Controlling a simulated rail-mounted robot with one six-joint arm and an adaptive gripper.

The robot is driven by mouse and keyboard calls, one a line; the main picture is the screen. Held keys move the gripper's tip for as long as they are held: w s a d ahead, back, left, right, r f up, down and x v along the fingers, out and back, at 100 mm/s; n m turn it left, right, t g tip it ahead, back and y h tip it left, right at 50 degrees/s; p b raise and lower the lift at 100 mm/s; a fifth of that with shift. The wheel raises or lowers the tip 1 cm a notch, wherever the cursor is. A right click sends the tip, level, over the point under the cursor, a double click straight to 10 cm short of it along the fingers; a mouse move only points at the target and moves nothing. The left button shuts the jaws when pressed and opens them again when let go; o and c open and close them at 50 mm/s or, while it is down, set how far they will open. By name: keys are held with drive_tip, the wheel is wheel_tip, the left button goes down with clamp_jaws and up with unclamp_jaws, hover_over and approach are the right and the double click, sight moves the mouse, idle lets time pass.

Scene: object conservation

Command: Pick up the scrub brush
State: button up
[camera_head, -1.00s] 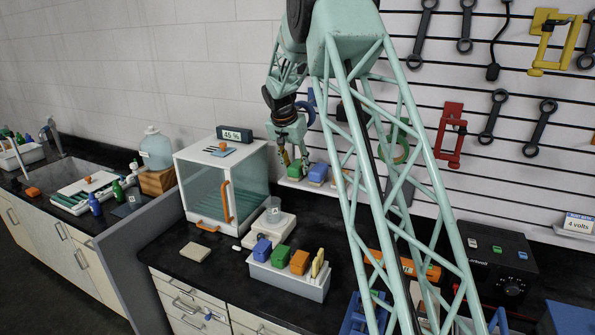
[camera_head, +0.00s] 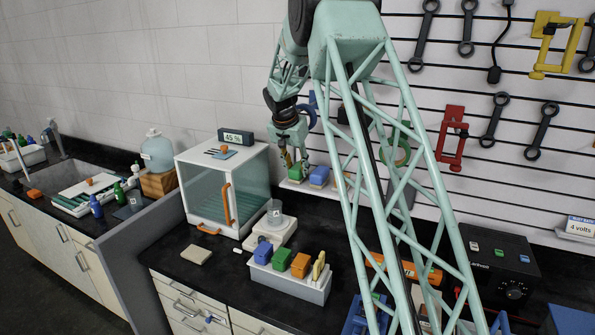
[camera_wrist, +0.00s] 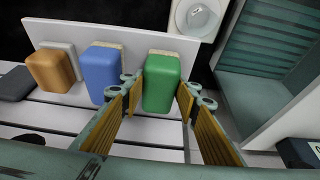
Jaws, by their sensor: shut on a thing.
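A green scrub brush (camera_wrist: 162,82) with a pale tan bristle edge sits between my gripper's two fingers in the wrist view. My gripper (camera_wrist: 160,100) is shut on its sides, with yellow ridged pads facing it. In the head view, my gripper (camera_head: 294,158) points down over the green brush (camera_head: 294,173) at the left end of a white wall shelf. The brush appears at shelf level; I cannot tell whether it touches the shelf. A blue brush (camera_wrist: 102,74) stands close beside it, and an orange one (camera_wrist: 50,70) is farther along.
A glass-sided cabinet (camera_head: 208,187) stands left of the shelf. Below are a white scale (camera_head: 272,233) with a beaker and a grey bin (camera_head: 288,285) holding blue, green and orange blocks. The wall behind has hanging tools, including a red clamp (camera_head: 452,139). The black counter is partly clear.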

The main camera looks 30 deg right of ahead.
drive_tip(key=shift+r, duration=0.2)
drive_tip(key=shift+r, duration=0.5)
drive_tip(key=shift+s+a, duration=0.1)
drive_tip(key=shift+a, duration=0.05)
drive_tip(key=s+a+b, duration=0.2)
drive_tip(key=s+a, duration=0.9)
drive_tip(key=a, duration=0.2)
drive_tip(key=shift+s+a, duration=0.15)
drive_tip(key=shift+a, duration=0.2)
drive_tip(key=o, duration=0.3)
drive_tip(key=shift+c, duration=0.8)
drive_tip(key=shift+s, duration=0.1)
